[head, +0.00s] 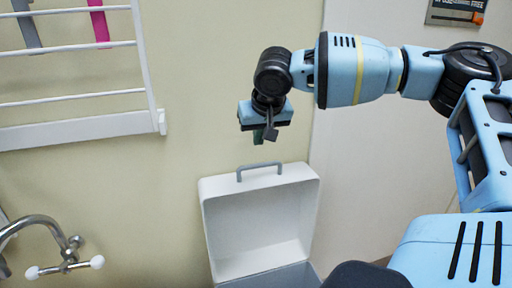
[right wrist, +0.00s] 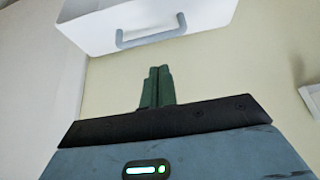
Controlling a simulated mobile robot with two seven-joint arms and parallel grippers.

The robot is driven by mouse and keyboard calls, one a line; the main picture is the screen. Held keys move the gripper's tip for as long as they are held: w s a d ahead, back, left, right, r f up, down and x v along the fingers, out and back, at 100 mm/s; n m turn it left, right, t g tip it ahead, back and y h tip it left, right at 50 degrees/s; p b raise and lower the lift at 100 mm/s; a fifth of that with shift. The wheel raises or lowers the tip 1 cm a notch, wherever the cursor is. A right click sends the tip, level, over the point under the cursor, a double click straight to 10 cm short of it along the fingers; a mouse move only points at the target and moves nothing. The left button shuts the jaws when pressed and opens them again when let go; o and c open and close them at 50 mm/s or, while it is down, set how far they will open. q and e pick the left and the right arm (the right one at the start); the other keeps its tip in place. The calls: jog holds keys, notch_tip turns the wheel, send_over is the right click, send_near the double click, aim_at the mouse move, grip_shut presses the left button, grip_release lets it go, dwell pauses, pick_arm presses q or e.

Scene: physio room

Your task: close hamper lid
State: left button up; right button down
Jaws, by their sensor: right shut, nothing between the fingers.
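The hamper's white lid (head: 258,220) stands raised at the lower middle of the head view, its hollow inside facing me. A grey handle (head: 259,169) is on its top edge. The grey hamper body (head: 275,277) shows only at the bottom edge; most of it is out of frame. My right gripper (head: 258,139) is shut and empty, pointing down just above the handle and apart from it. In the right wrist view the shut green fingers (right wrist: 157,86) point toward the lid (right wrist: 150,20) and its handle (right wrist: 151,34), with a gap between. My left gripper is not in view.
A white wall rack (head: 80,125) with hanging grey and pink straps is at the upper left. A metal tap (head: 65,248) with white knobs is at the lower left. The wall is close behind the lid. Open air surrounds my right gripper.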

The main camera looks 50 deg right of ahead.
send_over(255, 177)
jog(key=f, duration=0.8)
jog(key=shift+w+d+f, duration=0.1)
jog(key=shift+w+f, duration=0.1)
jog(key=shift+w, duration=0.05)
jog(key=shift+s, duration=0.15)
